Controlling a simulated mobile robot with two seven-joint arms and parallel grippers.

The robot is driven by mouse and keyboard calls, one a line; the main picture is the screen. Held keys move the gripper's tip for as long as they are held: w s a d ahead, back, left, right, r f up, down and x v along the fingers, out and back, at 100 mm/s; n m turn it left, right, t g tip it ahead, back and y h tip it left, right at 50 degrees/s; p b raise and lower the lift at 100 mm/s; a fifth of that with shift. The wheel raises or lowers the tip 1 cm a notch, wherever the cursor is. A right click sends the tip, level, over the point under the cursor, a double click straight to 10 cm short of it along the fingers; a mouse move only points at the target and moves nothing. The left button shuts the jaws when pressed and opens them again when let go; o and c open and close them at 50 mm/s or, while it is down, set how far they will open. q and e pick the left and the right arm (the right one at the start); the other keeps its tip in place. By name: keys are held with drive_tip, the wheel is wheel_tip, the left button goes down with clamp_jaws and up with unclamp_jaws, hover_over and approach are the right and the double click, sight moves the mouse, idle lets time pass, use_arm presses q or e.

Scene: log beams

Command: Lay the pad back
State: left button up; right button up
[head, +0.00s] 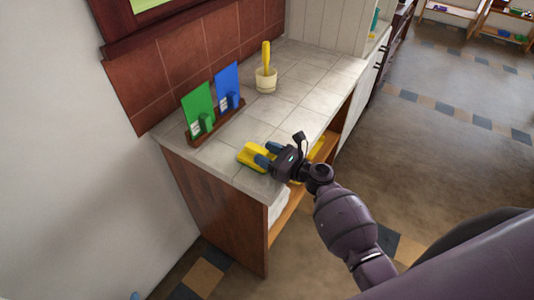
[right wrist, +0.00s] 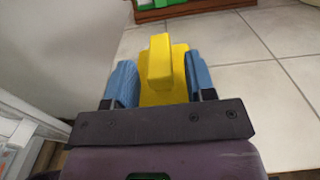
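A yellow pad (head: 250,154) with a raised bar lies near the front left end of the tiled counter. The right wrist view shows it too, with its bar (right wrist: 160,62) pointing away from me. My right gripper (head: 267,154) is low over the pad, with a blue finger on each side of the bar. A gap shows between the bar and each finger (right wrist: 159,82), so the gripper looks open. The pad's near end is hidden behind the gripper body. My left gripper is not in view.
A wooden rack (head: 217,124) with a green and a blue board stands by the wall. A cream pot (head: 266,80) with a yellow-handled thing stands farther back. Another yellow patch (head: 319,148) shows right of the gripper, partly hidden. The counter between is clear.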

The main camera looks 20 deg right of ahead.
drive_tip(key=shift+r, duration=0.15)
drive_tip(key=v, duration=1.2)
drive_tip(key=s+d+f+n+g+h, duration=0.1)
drive_tip(key=s+f+n+h, duration=0.3)
drive_tip(key=n, duration=1)
drive_tip(key=s+d+f+n+g+h, duration=0.1)
drive_tip(key=s+f+n+h, duration=0.4)
drive_tip(key=s+n, duration=0.6)
drive_tip(key=n+h, duration=0.2)
drive_tip(key=n, duration=0.2)
drive_tip(key=shift+f+b, duration=0.25)
drive_tip(key=shift+b, duration=0.1)
